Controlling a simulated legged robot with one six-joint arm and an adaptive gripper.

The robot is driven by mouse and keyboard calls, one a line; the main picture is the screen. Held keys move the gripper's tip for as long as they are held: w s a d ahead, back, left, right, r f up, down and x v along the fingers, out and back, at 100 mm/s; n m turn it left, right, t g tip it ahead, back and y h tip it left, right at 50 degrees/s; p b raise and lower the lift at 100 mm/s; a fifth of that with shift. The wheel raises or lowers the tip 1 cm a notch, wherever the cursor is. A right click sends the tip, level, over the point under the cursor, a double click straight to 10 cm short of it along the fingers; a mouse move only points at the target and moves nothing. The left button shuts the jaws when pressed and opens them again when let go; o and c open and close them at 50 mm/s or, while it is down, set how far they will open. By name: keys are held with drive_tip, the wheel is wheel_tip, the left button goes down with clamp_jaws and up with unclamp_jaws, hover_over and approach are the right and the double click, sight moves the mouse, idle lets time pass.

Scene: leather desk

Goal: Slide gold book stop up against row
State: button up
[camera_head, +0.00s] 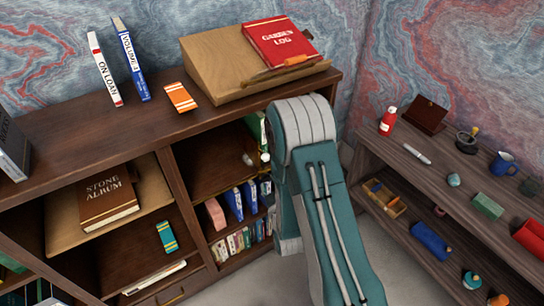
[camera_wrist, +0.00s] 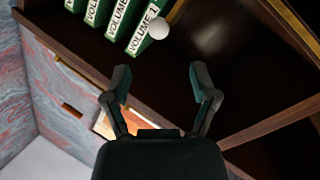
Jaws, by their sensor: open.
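In the wrist view my gripper (camera_wrist: 158,78) is open and empty, its two fingers spread in front of a dark wooden shelf. A row of green books labelled VOLUME (camera_wrist: 118,20) stands at the top left. A gold strip (camera_wrist: 176,11), which looks like the book stop, shows beside the VOLUME 1 book (camera_wrist: 150,28). A white ball (camera_wrist: 158,28) is in front of that book and strip; I cannot tell whether it is attached to the stop. My fingers are apart from them. In the head view my arm hides most of this row; part of a green book (camera_head: 257,127) shows.
The bookcase top (camera_head: 130,130) holds upright books, an orange book (camera_head: 180,97) and a slanted wooden stand (camera_head: 215,75) with a red book (camera_head: 279,41). Dark shelf boards (camera_wrist: 265,128) border the compartment. A side shelf (camera_head: 410,165) with small items stands right.

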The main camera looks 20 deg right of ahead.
sight(266, 158)
drive_tip(key=w, duration=1)
drive_tip(key=shift+w+d, duration=0.25)
drive_tip(key=shift+w, duration=0.1)
drive_tip(key=shift+d, duration=0.1)
clamp_jaws()
